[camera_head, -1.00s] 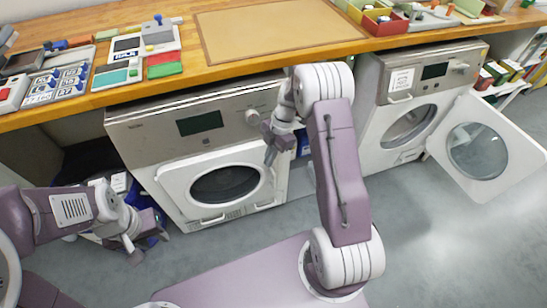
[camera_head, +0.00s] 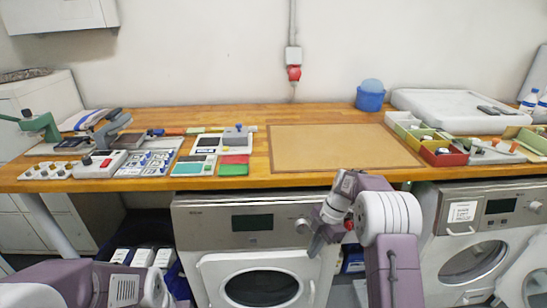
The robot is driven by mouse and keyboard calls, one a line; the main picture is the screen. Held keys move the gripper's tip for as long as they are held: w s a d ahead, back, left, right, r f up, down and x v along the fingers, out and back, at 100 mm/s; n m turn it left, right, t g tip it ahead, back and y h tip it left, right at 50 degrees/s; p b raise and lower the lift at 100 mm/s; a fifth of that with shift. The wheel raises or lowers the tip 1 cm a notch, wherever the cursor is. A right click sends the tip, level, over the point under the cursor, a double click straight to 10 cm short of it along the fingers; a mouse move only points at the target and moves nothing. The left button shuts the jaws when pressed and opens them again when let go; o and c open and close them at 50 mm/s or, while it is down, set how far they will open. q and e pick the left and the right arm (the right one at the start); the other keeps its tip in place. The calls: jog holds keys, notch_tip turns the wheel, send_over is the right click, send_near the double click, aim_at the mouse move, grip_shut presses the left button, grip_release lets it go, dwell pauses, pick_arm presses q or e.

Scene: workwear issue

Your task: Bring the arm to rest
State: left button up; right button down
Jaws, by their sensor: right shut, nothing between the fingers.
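My right arm (camera_head: 390,265) rises from the bottom edge and bends at a white ribbed joint. Its right gripper (camera_head: 314,243) is shut and empty. It hangs pointing down in front of the left washing machine (camera_head: 205,225), below the worktop's front edge. My left arm (camera_head: 65,285) shows only in part at the bottom left; its gripper is cut off by the bottom edge of the view.
The wooden worktop (camera_head: 230,115) carries a tan mat (camera_head: 340,148), small trays and devices on the left, and boxes on the right. A second washer (camera_head: 480,205) with an open door (camera_head: 525,275) stands at right. A blue tub (camera_head: 370,98) stands at the back.

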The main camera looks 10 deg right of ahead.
jog(key=s+a+r+h, duration=0.1)
jog(key=s+a+r, duration=0.3)
jog(key=s+r, duration=0.3)
jog(key=s+d+f+m+t+h, duration=0.1)
jog(key=s+f+m, duration=0.2)
jog(key=s+m, duration=0.5)
jog(key=s+d+f+m+t+h, duration=0.1)
jog(key=s+f+m, duration=0.4)
jog(key=m, duration=0.4)
notch_tip(320, 180, up, 18)
jog(key=m+p, duration=0.4)
jog(key=p, duration=1.3)
jog(key=shift+d+r, duration=0.2)
jog(key=shift+r, duration=0.05)
jog(key=shift+f, duration=0.1)
